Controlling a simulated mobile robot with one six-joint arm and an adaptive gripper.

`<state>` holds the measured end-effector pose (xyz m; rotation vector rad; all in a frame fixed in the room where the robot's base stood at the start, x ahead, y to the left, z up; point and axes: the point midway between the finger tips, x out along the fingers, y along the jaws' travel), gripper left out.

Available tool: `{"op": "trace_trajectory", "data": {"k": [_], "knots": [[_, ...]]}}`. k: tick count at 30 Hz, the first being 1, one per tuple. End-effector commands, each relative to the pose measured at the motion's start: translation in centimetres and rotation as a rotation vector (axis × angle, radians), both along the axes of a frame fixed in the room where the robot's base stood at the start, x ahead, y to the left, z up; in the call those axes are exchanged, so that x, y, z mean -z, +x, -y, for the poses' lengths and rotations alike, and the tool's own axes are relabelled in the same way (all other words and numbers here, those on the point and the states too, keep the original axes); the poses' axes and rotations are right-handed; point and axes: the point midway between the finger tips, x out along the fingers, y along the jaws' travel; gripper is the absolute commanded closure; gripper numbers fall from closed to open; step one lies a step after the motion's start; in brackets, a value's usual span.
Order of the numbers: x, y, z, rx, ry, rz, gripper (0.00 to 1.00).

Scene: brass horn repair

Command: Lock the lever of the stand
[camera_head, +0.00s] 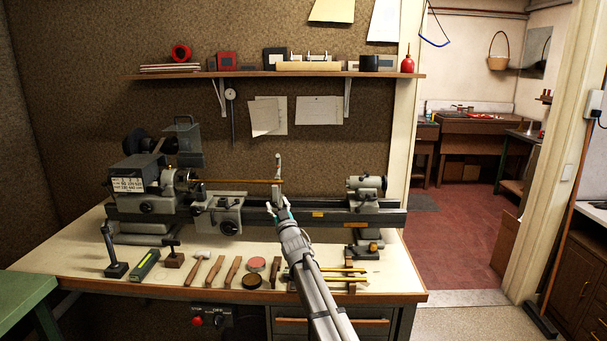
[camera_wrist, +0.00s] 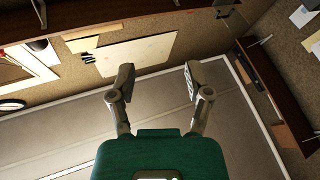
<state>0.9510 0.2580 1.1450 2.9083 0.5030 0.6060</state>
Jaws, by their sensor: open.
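My gripper (camera_head: 278,205) is raised over the bench, in front of the lathe bed. In the wrist view my gripper (camera_wrist: 158,78) is open, with nothing between its fingers. A slim grey upright piece (camera_head: 278,165) with a rounded top shows just above the fingertips; I cannot tell whether it is the stand's lever. A black stand (camera_head: 116,268) with a flat base and a slanted post is on the bench at the front left, far from my gripper. A small block with a dark handle (camera_head: 173,255) is to its right. No lever is clear in the wrist view.
The lathe (camera_head: 330,214) spans the back of the bench (camera_head: 400,284). A hammer (camera_head: 197,268), wooden-handled tools, round tins and brass rods lie along the front. A wall shelf (camera_head: 275,74) hangs above. Open floor (camera_head: 470,230) lies to the right.

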Motion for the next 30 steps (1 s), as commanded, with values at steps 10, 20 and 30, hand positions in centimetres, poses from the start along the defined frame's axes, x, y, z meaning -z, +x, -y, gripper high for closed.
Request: {"op": "trace_trajectory", "data": {"k": [10, 20, 30], "knots": [[2.6, -0.6, 2.4, 0.052, -0.016, -0.109, 0.35], [7.5, -2.2, 6.5, 0.14, -0.042, -0.311, 0.35], [16.9, -7.9, 13.8, 0.277, -0.084, -0.703, 0.35]]}}
